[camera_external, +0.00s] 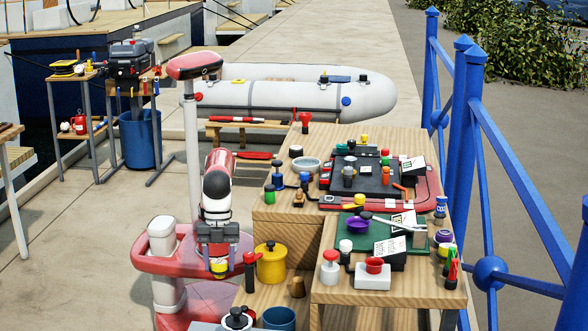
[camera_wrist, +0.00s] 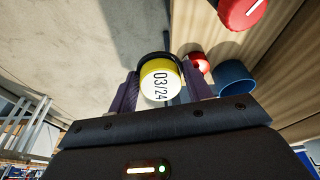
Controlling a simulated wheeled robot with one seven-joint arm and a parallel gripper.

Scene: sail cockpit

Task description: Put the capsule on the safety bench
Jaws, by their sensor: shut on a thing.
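My gripper (camera_external: 218,256) is shut on a small yellow cylinder with a dark band, which I take to be the capsule (camera_external: 219,267). It hangs in the air, left of the wooden benches. In the wrist view the capsule (camera_wrist: 157,82) sits between the two fingers, its pale label reading "03/24" facing the camera. Which surface is the safety bench is not marked. The tall wooden bench (camera_external: 262,232) at right holds a black case on a red tray. A nearer wooden bench (camera_external: 400,292) holds a green mat and several bottles. A low bench (camera_external: 232,126) stands by the dinghy.
A yellow pot (camera_external: 271,263) and a red-topped black tool (camera_external: 250,270) stand close right of my gripper. A blue cup (camera_external: 279,318) is below; it also shows in the wrist view (camera_wrist: 236,78). A blue railing (camera_external: 466,130) runs at right. Open paving lies left.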

